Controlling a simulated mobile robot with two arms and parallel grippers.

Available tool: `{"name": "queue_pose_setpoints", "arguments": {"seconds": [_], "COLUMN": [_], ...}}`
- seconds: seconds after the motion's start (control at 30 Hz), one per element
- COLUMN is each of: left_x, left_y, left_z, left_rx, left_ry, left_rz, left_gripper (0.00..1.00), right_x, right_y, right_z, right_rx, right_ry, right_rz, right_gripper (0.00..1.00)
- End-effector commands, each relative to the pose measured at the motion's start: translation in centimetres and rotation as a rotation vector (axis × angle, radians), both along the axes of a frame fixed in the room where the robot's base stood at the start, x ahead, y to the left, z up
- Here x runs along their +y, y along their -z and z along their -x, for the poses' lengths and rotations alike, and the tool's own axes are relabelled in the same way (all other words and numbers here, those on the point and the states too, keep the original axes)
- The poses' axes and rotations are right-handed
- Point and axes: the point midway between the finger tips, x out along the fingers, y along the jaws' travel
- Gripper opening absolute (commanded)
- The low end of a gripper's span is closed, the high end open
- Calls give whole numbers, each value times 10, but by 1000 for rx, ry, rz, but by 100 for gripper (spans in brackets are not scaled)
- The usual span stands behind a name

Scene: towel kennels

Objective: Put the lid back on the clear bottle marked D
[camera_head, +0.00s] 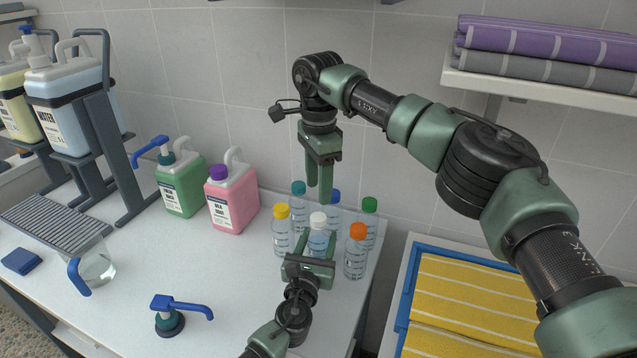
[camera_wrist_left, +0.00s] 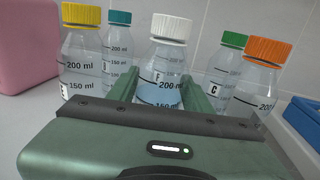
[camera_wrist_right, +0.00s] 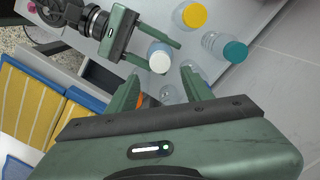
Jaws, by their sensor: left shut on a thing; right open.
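My left gripper (camera_head: 316,242) is shut on a clear bottle with a white cap (camera_head: 318,219), upright at the front of the bottle group. In the left wrist view this bottle (camera_wrist_left: 160,60) carries a letter that looks like F. Around it stand clear bottles with a yellow cap (camera_head: 282,212), teal cap (camera_head: 298,187), blue cap (camera_head: 333,196), green cap (camera_head: 370,205) and orange cap (camera_head: 358,231). The green-capped one reads C in the left wrist view. I cannot read a D. My right gripper (camera_head: 319,194) is open and empty, pointing down above the teal and blue caps.
A pink canister (camera_head: 232,200) and green canister (camera_head: 182,188) stand to the left. A blue pump head (camera_head: 172,308) and a clear jug (camera_head: 97,266) are on the white counter. A blue crate (camera_head: 408,290) with yellow towels lies right. A shelf (camera_head: 540,85) hangs at upper right.

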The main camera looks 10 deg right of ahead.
Motion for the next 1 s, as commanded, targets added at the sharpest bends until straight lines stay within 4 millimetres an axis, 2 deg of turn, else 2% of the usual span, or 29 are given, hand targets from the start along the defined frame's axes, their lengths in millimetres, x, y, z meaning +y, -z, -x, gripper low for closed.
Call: {"name": "queue_pose_setpoints", "arguments": {"seconds": [0.33,0.7,0.83,1.0], "left_x": [0,0,0,0], "left_y": [1,0,0,1], "left_z": [0,0,0,0], "left_rx": [1,1,1,1], "left_ry": [-1,0,0,0], "left_rz": [0,0,0,0], "left_gripper": [0,0,0,0], "right_x": [0,-1,0,0], "right_y": [7,61,74,80], "right_z": [0,0,0,0], "right_rx": [2,2,2,-1], "right_ry": [2,5,5,4], "right_rz": [1,1,1,1], "right_gripper": [51,51,51,51]}}
